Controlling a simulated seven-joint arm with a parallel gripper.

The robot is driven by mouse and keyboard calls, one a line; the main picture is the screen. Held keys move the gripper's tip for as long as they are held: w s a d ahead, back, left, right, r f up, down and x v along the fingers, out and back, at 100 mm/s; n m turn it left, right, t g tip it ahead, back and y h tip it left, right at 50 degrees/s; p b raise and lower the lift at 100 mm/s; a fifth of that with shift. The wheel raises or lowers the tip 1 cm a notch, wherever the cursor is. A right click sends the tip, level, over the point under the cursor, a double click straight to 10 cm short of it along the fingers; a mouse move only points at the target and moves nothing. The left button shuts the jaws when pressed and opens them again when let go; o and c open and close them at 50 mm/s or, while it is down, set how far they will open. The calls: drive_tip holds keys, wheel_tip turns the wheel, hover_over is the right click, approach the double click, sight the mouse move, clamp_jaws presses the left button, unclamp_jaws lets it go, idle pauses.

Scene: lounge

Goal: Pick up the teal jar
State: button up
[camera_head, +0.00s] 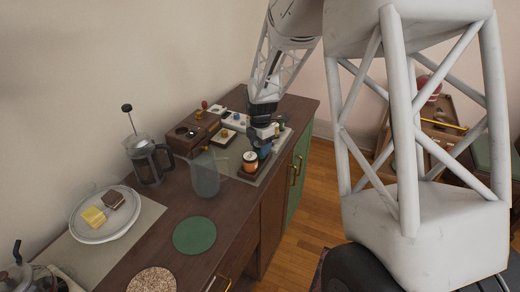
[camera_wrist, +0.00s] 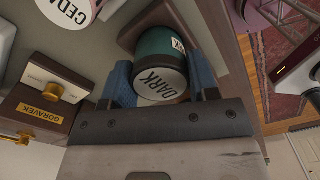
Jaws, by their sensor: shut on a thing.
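The teal jar (camera_wrist: 155,42) has a pale grey lid end marked "DARK" that faces the wrist camera. In the wrist view my gripper (camera_wrist: 160,72) has one blue finger on each side of the jar and is shut on it. A brown wooden stand or tray (camera_wrist: 147,20) shows just beyond the jar; I cannot tell whether the jar still touches it. In the head view my gripper (camera_head: 262,143) is low over the right part of the cabinet top, and I cannot make out the teal jar there.
An orange jar with a pale lid (camera_head: 250,161) stands close to my gripper. A clear pitcher (camera_head: 205,174), a French press (camera_head: 148,160) and a wooden box (camera_head: 190,133) are left of it. A jar marked "CEDA" (camera_wrist: 68,12) is near in the wrist view. A green round mat (camera_head: 194,235) lies empty.

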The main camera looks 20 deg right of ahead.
drive_tip(key=shift+r, duration=0.1)
drive_tip(key=shift+r, duration=4.95)
drive_tip(key=shift+w+a, duration=0.1)
drive_tip(key=w+a+r, duration=0.2)
drive_tip(key=w+a, duration=0.6)
drive_tip(key=a, duration=0.4)
drive_tip(key=w+a+r, duration=0.3)
drive_tip(key=w+a, duration=0.5)
drive_tip(key=a, duration=0.5)
drive_tip(key=shift+w+a, duration=0.25)
drive_tip(key=shift+w, duration=0.1)
drive_tip(key=shift+f, duration=0.25)
drive_tip(key=shift+f, duration=2.9)
drive_tip(key=shift+f, duration=1.35)
